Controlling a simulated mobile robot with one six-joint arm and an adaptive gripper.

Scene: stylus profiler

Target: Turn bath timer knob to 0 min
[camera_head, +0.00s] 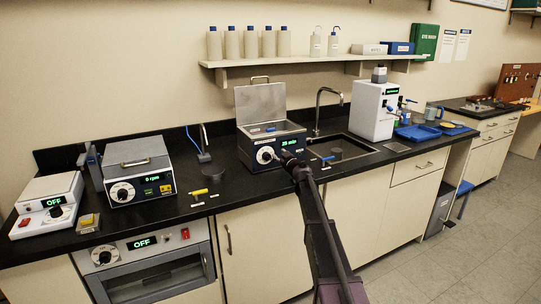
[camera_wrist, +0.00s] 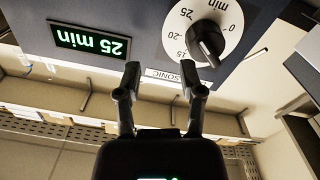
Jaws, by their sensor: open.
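The ultrasonic bath (camera_head: 262,137) stands on the black bench with its lid raised. Its timer knob (camera_head: 265,155) is on the front panel, left of a green display (camera_head: 291,142) reading 25 min. In the wrist view, which is upside down, the black knob (camera_wrist: 207,43) sits on a white dial with minute marks, and the display (camera_wrist: 88,41) also reads 25 min. My gripper (camera_wrist: 160,82) is open and empty, its two fingers apart. The right-hand finger appears close to the knob; contact cannot be told. In the head view my gripper (camera_head: 288,160) is in front of the panel.
A sink with a tap (camera_head: 320,105) lies right of the bath, and a white instrument (camera_head: 374,110) stands beyond it. Left are a 0 rpm device (camera_head: 140,168) and a yellow-handled tool (camera_head: 199,192). Bottles (camera_head: 250,42) stand on the shelf above.

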